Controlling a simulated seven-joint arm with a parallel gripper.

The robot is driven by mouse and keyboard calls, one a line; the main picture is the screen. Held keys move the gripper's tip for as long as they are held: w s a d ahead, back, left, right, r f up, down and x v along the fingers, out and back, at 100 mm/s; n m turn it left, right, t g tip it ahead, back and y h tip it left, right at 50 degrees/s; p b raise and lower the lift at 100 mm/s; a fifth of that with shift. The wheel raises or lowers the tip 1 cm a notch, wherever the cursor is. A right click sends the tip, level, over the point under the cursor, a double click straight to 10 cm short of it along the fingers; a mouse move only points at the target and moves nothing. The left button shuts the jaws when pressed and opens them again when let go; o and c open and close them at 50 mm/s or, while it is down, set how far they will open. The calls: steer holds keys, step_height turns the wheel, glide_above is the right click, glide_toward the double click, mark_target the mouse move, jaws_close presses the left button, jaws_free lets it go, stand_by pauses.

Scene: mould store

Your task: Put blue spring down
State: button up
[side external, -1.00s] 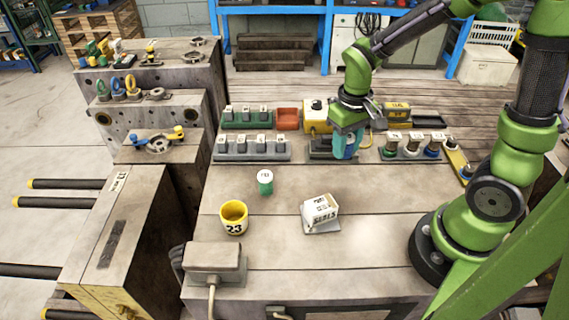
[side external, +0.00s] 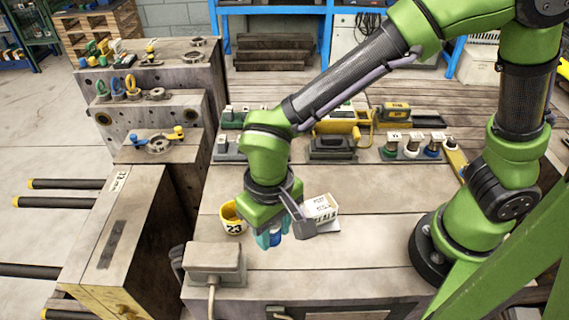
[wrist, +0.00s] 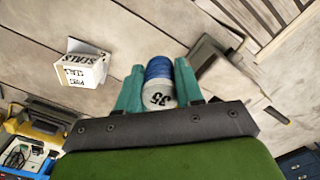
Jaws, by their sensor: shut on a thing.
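My gripper (side external: 270,238) points down over the front part of the worktop (side external: 345,260). It is shut on the blue spring (wrist: 158,68), which has a white end marked 35. In the wrist view the spring sits between the two teal fingers of my gripper (wrist: 158,85). In the side view only a little blue of the spring (side external: 275,239) shows between the fingers. I cannot tell whether the spring touches the worktop or hangs just above it.
A white SEALS box (side external: 322,207) is close on the right. A grey cabled box (side external: 214,258) lies at front left. Springs on posts (side external: 411,147) stand at back right. The front-right worktop is clear.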

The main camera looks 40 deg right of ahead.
mark_target(273, 261)
steer(key=shift+w+m, duration=0.1)
steer(key=shift+m, duration=0.2)
step_height(273, 261, down, 4)
steer(key=shift+r, duration=0.25)
steer(key=shift+f, duration=2.2)
steer(key=shift+f, duration=0.15)
steer(key=o, duration=1.1)
steer(key=shift+c, duration=0.2)
